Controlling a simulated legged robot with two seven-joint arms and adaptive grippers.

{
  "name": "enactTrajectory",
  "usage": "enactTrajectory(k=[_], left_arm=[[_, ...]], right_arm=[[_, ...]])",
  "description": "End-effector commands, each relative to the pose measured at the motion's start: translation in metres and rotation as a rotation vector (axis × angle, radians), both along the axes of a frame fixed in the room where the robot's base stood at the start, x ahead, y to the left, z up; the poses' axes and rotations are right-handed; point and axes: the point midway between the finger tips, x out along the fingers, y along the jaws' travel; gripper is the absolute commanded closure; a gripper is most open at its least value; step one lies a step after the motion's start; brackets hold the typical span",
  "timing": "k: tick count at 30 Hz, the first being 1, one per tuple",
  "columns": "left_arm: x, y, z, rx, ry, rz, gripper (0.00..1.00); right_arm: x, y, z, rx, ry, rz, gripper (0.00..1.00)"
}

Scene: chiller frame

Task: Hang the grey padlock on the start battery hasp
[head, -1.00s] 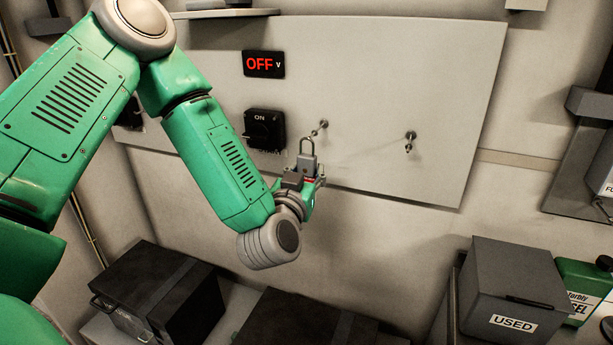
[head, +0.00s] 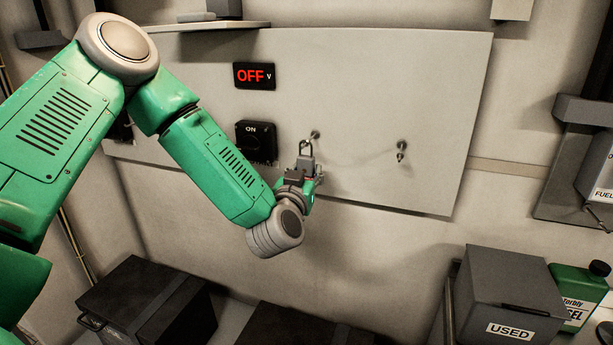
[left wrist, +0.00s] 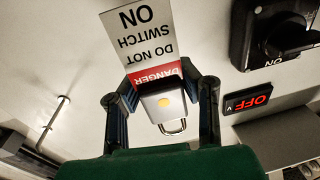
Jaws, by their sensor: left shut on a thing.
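The grey padlock (head: 306,163) is held upright in my left gripper (head: 303,176), its shackle pointing up, in front of the panel. In the left wrist view the padlock (left wrist: 162,106) sits between the two dark fingers of the left gripper (left wrist: 165,98). A white and red danger tag (left wrist: 145,40) shows beside its body. The shackle looks like an empty loop; I cannot tell whether it is locked. In the head view a black rotary switch (head: 256,138) marked ON is left of the padlock. A hasp is not clearly recognisable. My right gripper is out of view.
The light panel (head: 360,80) carries a red OFF display (head: 255,76) and two small pegs, one just above the padlock (head: 315,135) and one further right (head: 402,147). Black boxes (head: 145,300) and a grey USED bin (head: 510,290) stand below.

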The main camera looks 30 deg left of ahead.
Motion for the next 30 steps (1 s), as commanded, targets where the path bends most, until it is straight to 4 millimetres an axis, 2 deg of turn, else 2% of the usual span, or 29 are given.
enactTrajectory(k=[5, 12, 30], left_arm=[[0.012, 0.007, -0.002, -0.003, -0.001, 0.004, 1.00], [0.021, 0.004, -0.008, 0.002, 0.000, 0.003, 1.00], [0.023, 0.005, -0.013, 0.001, 0.004, -0.001, 1.00]], right_arm=[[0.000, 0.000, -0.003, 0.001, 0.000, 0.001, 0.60], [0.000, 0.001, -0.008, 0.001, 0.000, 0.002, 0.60], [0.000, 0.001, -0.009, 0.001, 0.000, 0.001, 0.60]])
